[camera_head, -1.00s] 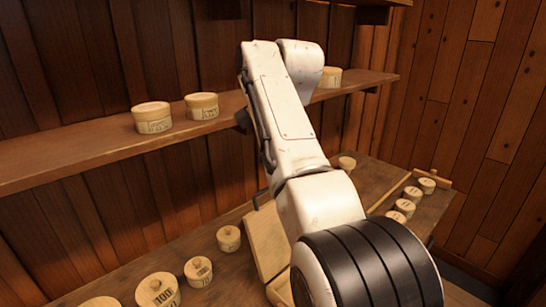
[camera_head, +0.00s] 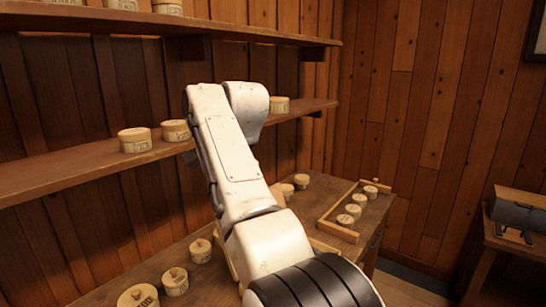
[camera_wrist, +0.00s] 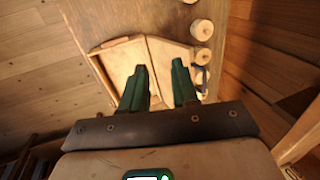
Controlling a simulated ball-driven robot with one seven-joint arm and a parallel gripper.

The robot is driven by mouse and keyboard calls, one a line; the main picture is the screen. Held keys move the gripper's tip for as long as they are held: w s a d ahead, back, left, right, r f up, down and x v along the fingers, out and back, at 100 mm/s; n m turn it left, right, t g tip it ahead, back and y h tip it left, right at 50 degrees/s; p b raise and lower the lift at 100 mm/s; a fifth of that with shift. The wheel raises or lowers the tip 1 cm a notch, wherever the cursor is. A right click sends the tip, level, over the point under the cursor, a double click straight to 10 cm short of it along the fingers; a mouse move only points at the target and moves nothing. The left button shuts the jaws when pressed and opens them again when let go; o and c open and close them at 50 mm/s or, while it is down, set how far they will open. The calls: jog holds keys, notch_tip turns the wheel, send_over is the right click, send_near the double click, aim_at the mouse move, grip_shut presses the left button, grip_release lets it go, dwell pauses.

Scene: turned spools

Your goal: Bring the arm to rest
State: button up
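My white arm (camera_head: 230,160) is bent over the workbench in the head view. The arm hides my gripper there. In the wrist view my gripper (camera_wrist: 159,66) has two green fingers, set apart with nothing seen between them. Beyond the fingertips is a pale wooden box or board (camera_wrist: 170,62) on the bench. Pale round spools (camera_wrist: 201,30) stand beside it, near the right finger. I cannot tell how far the fingers are above them.
The bench carries loose spools (camera_head: 200,250) and a wooden rack (camera_head: 338,229) with several spools. A shelf (camera_head: 80,172) with pale tubs (camera_head: 135,140) runs behind the arm, and a higher shelf (camera_head: 240,34) is above. A side table (camera_head: 515,238) stands right. Floor (camera_head: 400,290) shows between bench and table.

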jog(key=s+d+f+n+h, duration=0.1)
jog(key=s+d+f, duration=0.1)
jog(key=d+f, duration=0.6)
jog(key=s+d+f+n, duration=0.1)
jog(key=d+f, duration=0.3)
jog(key=f, duration=0.8)
jog(key=s+d+f+n, duration=0.1)
jog(key=s+d+f, duration=0.9)
jog(key=f, duration=0.2)
jog(key=s+d+f+n, duration=0.1)
jog(key=s+d+f, duration=0.2)
jog(key=s, duration=0.3)
jog(key=s+d+f+h, duration=0.1)
jog(key=s+d+f, duration=0.1)
jog(key=s+d, duration=0.25)
jog(key=s+d+f+n, duration=0.1)
jog(key=s+d+f, duration=0.15)
jog(key=s, duration=0.35)
jog(key=s+d+n, duration=0.1)
jog(key=s+d, duration=0.1)
jog(key=s, duration=0.7)
jog(key=s+d+g+h, duration=0.1)
jog(key=s+d, duration=0.2)
jog(key=s, duration=0.6)
jog(key=shift+s+r+n, duration=0.2)
jog(key=shift+r+n, duration=0.2)
jog(key=shift+r, duration=0.05)
